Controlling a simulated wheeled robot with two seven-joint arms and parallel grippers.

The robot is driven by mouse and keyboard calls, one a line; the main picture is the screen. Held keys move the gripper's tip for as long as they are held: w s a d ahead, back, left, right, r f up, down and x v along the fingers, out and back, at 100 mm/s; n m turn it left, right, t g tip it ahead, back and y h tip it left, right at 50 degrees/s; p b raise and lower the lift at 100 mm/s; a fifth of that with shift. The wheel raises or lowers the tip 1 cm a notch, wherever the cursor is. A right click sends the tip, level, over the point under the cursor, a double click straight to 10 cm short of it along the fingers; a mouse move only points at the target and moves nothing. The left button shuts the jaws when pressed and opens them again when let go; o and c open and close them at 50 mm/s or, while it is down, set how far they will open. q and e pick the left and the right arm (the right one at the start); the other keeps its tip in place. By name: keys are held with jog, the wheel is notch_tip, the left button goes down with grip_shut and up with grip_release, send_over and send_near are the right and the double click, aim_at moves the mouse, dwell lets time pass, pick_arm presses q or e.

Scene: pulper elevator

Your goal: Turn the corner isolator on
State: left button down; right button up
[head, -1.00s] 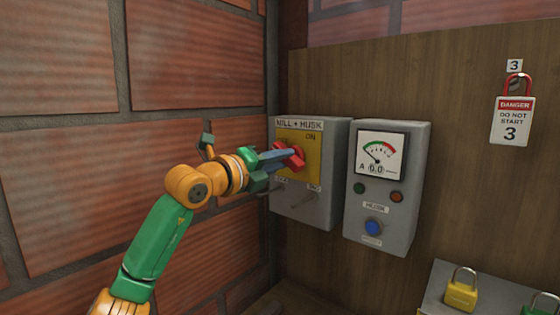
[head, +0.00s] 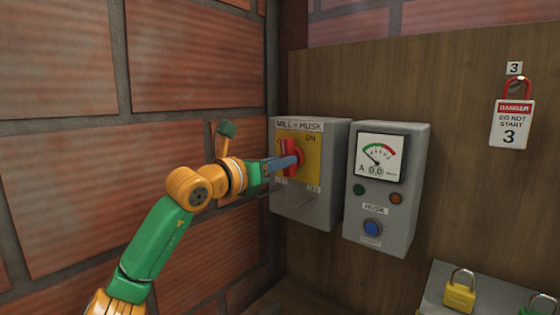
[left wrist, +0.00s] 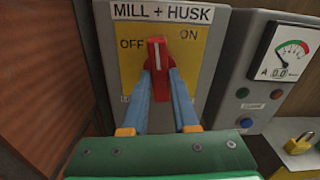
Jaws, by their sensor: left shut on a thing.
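The corner isolator is a grey box (head: 335,165) labelled MILL + HUSK, in the brick corner in the head view. Its yellow plate (left wrist: 190,65) carries OFF at upper left and ON at upper right in the left wrist view. The red handle (left wrist: 157,52) stands close to upright, its white line between OFF and ON. It also shows in the head view (head: 287,155), partly covered by the fingers. My left gripper (head: 297,160) is shut on the red handle, one blue finger on each side. My right gripper is not in view.
A grey meter box (head: 410,195) with a dial, lamps and a blue button stands right of the isolator. A red padlock with a danger tag (head: 511,122) hangs on the wooden board. A yellow padlock (head: 460,292) is at lower right. The brick wall is close on the left.

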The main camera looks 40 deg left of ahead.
pick_arm(q)
jog(key=shift+m, duration=0.9)
jog(key=c, duration=0.7)
grip_release()
jog(key=s+b, duration=0.1)
jog(key=s, duration=0.1)
jog(key=s+b, duration=0.1)
jog(key=s, duration=0.1)
jog(key=s+b, duration=0.2)
jog(key=s, duration=0.1)
jog(key=shift+a, duration=0.25)
